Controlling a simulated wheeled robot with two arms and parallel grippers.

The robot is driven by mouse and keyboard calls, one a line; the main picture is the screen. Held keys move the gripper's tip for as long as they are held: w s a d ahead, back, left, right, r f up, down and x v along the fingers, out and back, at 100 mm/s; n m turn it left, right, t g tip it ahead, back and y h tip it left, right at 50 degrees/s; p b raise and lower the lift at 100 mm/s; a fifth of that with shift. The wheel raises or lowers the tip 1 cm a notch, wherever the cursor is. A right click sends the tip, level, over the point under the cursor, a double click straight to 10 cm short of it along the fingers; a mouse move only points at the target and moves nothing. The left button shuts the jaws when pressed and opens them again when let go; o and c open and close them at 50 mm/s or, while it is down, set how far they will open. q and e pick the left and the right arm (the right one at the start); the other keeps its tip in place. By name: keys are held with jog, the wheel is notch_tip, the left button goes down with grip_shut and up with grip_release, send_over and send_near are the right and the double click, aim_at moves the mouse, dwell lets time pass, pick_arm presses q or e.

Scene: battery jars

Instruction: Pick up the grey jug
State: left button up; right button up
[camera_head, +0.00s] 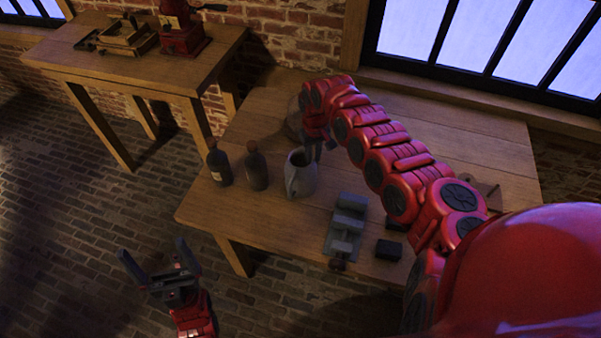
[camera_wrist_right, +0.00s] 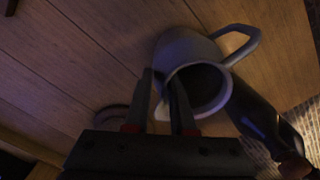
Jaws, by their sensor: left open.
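The grey jug (camera_head: 300,175) stands upright on the wooden table, right of two dark bottles. In the right wrist view, the jug (camera_wrist_right: 222,98) shows its open mouth and its handle at the upper right. My right gripper (camera_wrist_right: 164,82) is at the jug's rim, one finger outside the wall and the other over the mouth. Its fingers are close together with the rim between them; I cannot tell whether they press on it. In the head view its fingertips are hidden around the jug. My left gripper (camera_head: 150,255) is open and empty, off the table at the lower left.
Two dark bottles (camera_head: 219,163) (camera_head: 257,167) stand left of the jug. A grey tray with blocks (camera_head: 345,228) and a black box (camera_head: 389,250) lie right of it. A rounded object (camera_head: 293,118) is behind, partly hidden. A side table (camera_head: 63,55) holds a red grinder (camera_head: 182,33).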

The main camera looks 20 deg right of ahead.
grip_shut()
dwell(1.0)
